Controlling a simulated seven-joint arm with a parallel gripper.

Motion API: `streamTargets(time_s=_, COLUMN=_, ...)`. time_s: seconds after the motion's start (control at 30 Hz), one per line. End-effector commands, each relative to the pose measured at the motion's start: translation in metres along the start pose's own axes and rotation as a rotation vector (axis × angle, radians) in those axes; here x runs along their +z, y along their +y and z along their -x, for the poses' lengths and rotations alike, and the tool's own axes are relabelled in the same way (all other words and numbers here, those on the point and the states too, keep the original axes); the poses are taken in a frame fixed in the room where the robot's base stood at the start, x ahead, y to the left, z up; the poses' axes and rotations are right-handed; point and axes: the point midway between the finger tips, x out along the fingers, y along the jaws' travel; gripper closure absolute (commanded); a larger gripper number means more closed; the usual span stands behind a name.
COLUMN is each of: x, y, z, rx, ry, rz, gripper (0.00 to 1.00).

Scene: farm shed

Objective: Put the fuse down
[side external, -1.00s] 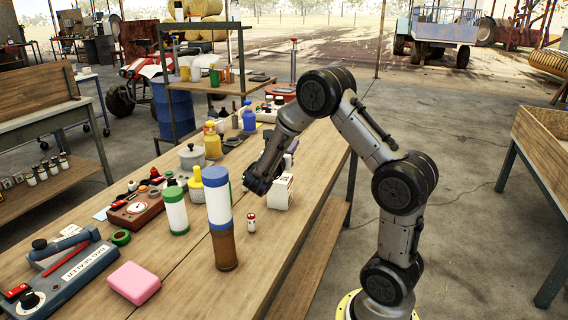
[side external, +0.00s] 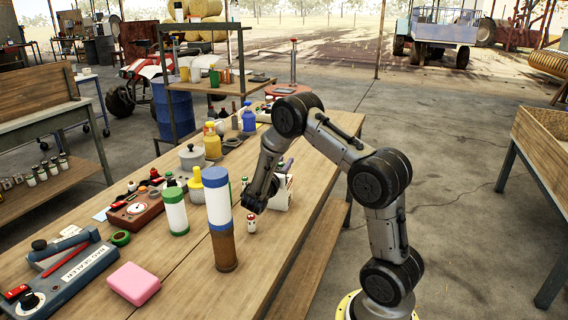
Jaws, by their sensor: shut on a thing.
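My gripper (side external: 255,203) points down low over the right part of the workbench (side external: 195,288), beyond the tall blue-and-white cylinder. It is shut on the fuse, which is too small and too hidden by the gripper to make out. A small red-and-white cylinder (side external: 251,223) stands upright on the bench just below the gripper in the picture; I cannot tell the gap between them. A white box (side external: 282,195) stands just right of the gripper, partly hidden behind it.
A tall blue, white and brown cylinder (side external: 221,240) and a white-and-green bottle (side external: 175,212) stand left of the gripper. A pink block (side external: 133,284) and a grey-blue bag sealer (side external: 70,275) lie nearer the front. The bench's near right part is clear.

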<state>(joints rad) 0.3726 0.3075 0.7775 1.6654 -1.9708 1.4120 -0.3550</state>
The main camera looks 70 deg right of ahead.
Motion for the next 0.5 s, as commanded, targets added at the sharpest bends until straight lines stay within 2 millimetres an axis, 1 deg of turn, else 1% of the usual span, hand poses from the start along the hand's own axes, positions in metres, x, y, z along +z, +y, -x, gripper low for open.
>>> streamTargets(time_s=0.07, x=-0.0026, y=-0.0001, z=0.0001, rx=0.000, ry=0.000, rz=0.001, gripper=1.00)
streamTargets(time_s=0.1, x=-0.0027, y=0.0000, z=0.0001, rx=0.000, ry=0.000, rz=0.001, gripper=0.69)
streamTargets(time_s=0.23, x=-0.0024, y=-0.0001, z=0.0001, rx=0.000, ry=0.000, rz=0.000, gripper=0.46)
streamTargets(time_s=0.27, x=-0.0024, y=-0.0001, z=0.0001, rx=0.000, ry=0.000, rz=0.000, gripper=0.43)
streamTargets(time_s=0.5, x=-0.0021, y=-0.0001, z=0.0001, rx=0.000, ry=0.000, rz=0.000, gripper=0.43)
